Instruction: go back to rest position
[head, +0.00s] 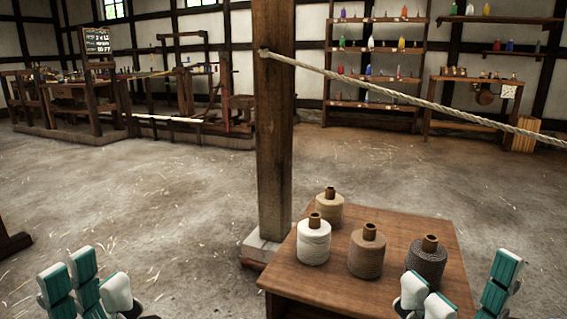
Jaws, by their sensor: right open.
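My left gripper (90,287) is at the bottom left corner, over the bare floor. Its teal and white fingers are close together, and I cannot tell whether it is open or shut. Nothing shows in it. My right gripper (462,292) is at the bottom right, by the front right corner of the wooden table (320,283). Its fingers are spread apart and I see nothing between them. Its wrist is cut off by the picture's lower edge.
Several spools, one a white spool (313,243), stand on the table. A wooden post (274,130) rises behind it. A rope (400,95) runs from the post to the right edge. The floor (130,190) at left is open. Shelves (375,105) and benches line the back.

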